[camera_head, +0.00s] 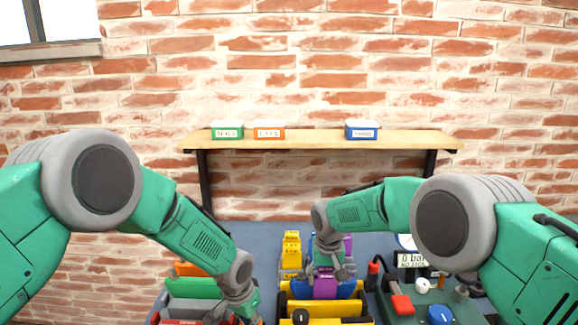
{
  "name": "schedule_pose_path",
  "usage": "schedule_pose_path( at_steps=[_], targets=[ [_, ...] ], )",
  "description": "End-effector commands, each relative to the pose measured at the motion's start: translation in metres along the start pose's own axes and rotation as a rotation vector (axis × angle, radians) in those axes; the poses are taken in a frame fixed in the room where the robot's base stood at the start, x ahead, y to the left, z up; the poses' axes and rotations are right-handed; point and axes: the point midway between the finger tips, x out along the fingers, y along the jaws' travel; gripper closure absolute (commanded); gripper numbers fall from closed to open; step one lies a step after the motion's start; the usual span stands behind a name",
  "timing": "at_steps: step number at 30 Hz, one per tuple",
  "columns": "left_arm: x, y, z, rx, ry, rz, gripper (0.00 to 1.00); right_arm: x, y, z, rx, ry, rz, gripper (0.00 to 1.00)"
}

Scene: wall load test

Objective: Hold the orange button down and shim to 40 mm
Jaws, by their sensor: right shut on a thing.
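My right gripper (327,271) is over the middle of the bench, pointing down, shut on a purple block (325,288). Blue and yellow parts lie around and below this block; whether it touches them is unclear. My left gripper (246,308) is low at the left, beside the coloured bins; its fingertips are near the bottom edge and their opening cannot be made out. A red-orange block-shaped control (402,304) sits on a green panel at the right, with neither gripper on it. I cannot tell whether it is the orange button.
A blue knob (440,314) is on the panel. Green (195,288) and red bins are at left. A yellow part (291,250) stands behind. A wall shelf (310,140) carries labelled boxes.

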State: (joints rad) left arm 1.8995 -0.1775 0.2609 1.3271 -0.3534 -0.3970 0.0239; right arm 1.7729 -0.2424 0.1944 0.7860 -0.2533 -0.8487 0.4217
Motion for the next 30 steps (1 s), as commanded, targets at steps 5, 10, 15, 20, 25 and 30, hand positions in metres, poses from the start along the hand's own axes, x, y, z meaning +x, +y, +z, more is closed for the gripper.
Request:
schedule_pose_path(
  at_steps=[5,10,15,20,25,30],
  targets=[
    [0.0015,0.0006,0.0020,0.000,-0.004,0.001,1.00,0.0011,-0.0002,-0.0001,0.000,0.001,0.000,0.84],
    [0.0015,0.0006,0.0019,0.000,-0.004,0.001,1.00,0.0011,-0.0002,0.0000,0.000,0.001,0.000,0.84],
    [0.0015,0.0006,0.0019,0.000,-0.004,0.001,1.00,0.0030,-0.0003,0.0004,0.000,0.000,0.000,0.84],
    [0.0015,0.0005,0.0019,0.000,-0.004,0.001,1.00,0.0077,-0.0004,0.0011,0.000,0.000,-0.001,0.84],
    [0.0015,0.0005,0.0018,0.000,-0.004,0.001,1.00,0.0086,-0.0004,0.0011,0.000,0.000,-0.001,0.25],
    [0.0016,0.0005,0.0018,0.000,-0.004,0.001,1.00,0.0087,-0.0004,0.0013,0.000,0.000,-0.001,0.18]
  ],
)
